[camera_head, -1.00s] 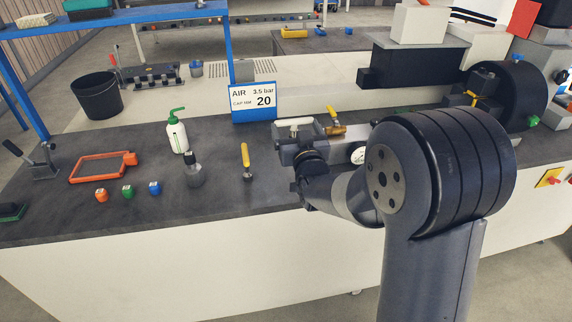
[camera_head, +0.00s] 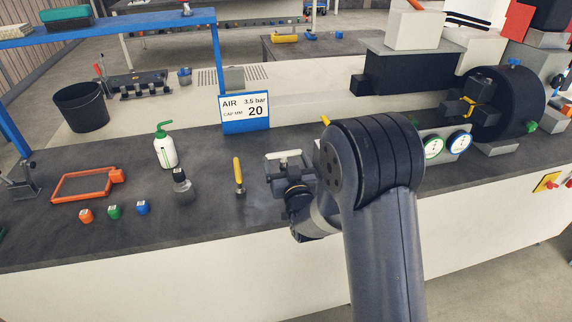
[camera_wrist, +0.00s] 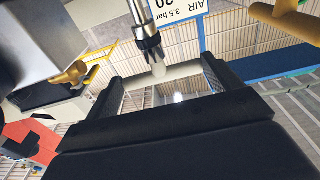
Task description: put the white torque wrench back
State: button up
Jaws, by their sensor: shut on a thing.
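The white torque wrench (camera_wrist: 181,70) is in my gripper (camera_wrist: 163,80). In the wrist view its pale handle lies crosswise between the two dark fingers, and a grey metal shaft (camera_wrist: 139,12) runs from it towards the top edge. In the head view the white handle (camera_head: 285,156) shows at my gripper (camera_head: 287,165), over the front part of the dark bench, just right of a yellow-handled tool (camera_head: 239,175). The far end of the wrench is hidden in the head view.
The air sign (camera_head: 244,111) stands behind. Round gauges (camera_head: 460,141) are at right, partly behind my arm.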

jog(key=shift+f, duration=0.35)
jog(key=shift+f+b, duration=0.2)
jog(key=shift+b, duration=0.1)
jog(key=o, duration=0.8)
jog(key=shift+o, duration=0.2)
jog(key=shift+s+r+p, duration=0.1)
jog(key=shift+r+p, duration=0.15)
jog(key=shift+p, duration=0.15)
jog(key=b+v, duration=0.2)
jog(key=v, duration=1)
jog(key=shift+f, duration=0.1)
jog(key=p+x, duration=0.2)
jog(key=x, duration=1)
jog(key=shift+f+b, duration=0.15)
jog(key=shift+b, duration=0.2)
jog(key=shift+r, duration=0.65)
